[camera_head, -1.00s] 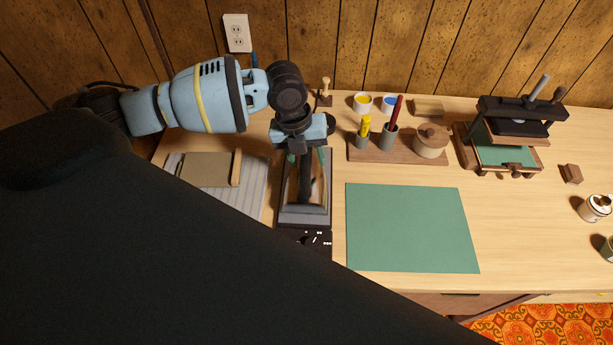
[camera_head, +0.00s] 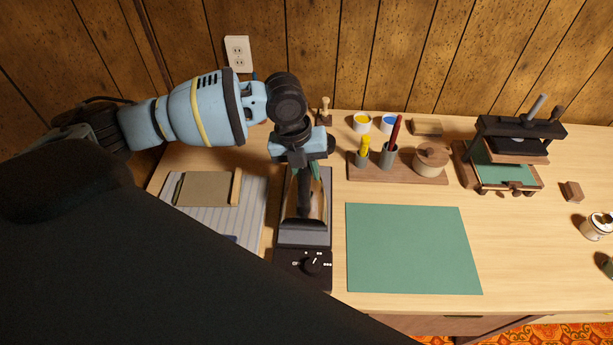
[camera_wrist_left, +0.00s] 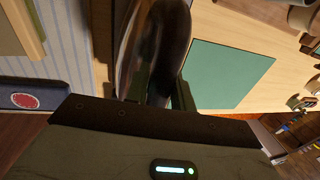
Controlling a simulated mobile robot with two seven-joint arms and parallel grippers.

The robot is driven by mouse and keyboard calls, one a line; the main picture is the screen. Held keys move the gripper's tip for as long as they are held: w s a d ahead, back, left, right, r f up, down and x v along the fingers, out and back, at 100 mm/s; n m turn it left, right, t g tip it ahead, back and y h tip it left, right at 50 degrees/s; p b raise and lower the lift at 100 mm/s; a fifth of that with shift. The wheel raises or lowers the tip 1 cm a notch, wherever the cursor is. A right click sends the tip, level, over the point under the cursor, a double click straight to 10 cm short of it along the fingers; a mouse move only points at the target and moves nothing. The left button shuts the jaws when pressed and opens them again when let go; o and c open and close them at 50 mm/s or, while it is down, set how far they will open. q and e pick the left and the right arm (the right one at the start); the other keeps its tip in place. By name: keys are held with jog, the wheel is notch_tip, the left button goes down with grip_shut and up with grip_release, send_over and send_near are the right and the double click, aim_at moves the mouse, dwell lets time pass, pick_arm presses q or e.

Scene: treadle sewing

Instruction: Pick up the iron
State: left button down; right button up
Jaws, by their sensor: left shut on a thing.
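The iron (camera_head: 304,203), with a dark handle and a brownish, shiny body, is over a grey-topped plate (camera_head: 305,238) with a black dial panel at its front. My left gripper (camera_head: 303,172) comes down from behind and is shut on the iron. In the left wrist view the dark, glossy iron (camera_wrist_left: 166,45) sits between the green-padded fingers. The gripper hides part of the iron, and I cannot tell whether its base touches the plate. My right gripper is not in view.
A green mat (camera_head: 415,250) lies right of the plate. Striped cloth with a tan board (camera_head: 207,188) lies left. Behind the mat stands a wooden tray (camera_head: 400,176) with pens and a round pot. A black press (camera_head: 515,130) stands at the right. A wall outlet (camera_head: 238,54) is behind.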

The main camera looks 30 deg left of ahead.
pick_arm(q)
notch_tip(320, 180, up, 8)
jog(key=shift+w+f, duration=0.1)
jog(key=shift+f, duration=0.15)
jog(key=shift+r, duration=0.65)
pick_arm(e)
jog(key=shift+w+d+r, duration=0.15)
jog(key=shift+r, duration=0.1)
